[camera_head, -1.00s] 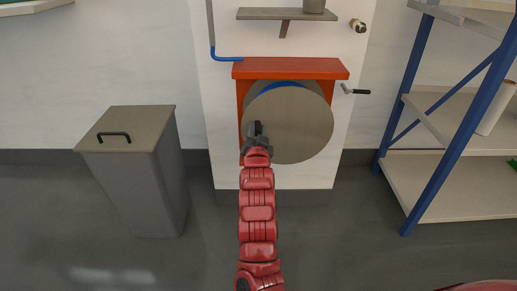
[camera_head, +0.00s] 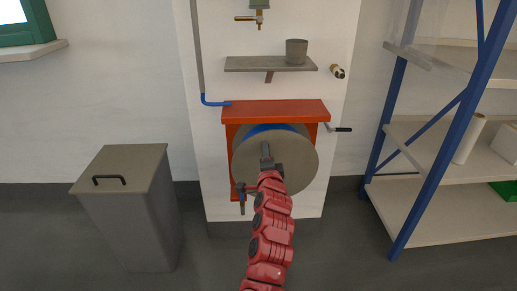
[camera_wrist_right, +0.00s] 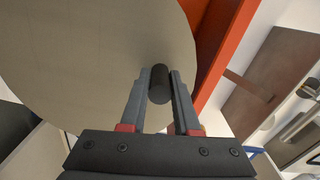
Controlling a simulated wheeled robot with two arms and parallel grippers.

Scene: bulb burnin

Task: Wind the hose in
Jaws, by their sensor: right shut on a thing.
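The hose reel has an orange-red frame (camera_head: 275,109) on a white panel, with a large round grey-beige drum face (camera_head: 301,158). Blue hose (camera_head: 268,128) shows at the top of the drum, behind the face. My right gripper (camera_head: 266,150) is in front of the drum face, a little left of its middle. In the wrist view its fingers (camera_wrist_right: 160,76) are shut on a dark cylindrical knob (camera_wrist_right: 158,88) by the drum face (camera_wrist_right: 90,55). A small valve or hose end (camera_head: 241,198) shows at the frame's lower left. My left gripper is out of view.
A crank with a black grip (camera_head: 343,129) sticks out right of the reel. A blue pipe bend (camera_head: 214,103) is at upper left. A shelf (camera_head: 268,64) with a grey cup (camera_head: 296,51) is above. A grey bin (camera_head: 125,205) stands left, a blue-framed rack (camera_head: 440,150) right.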

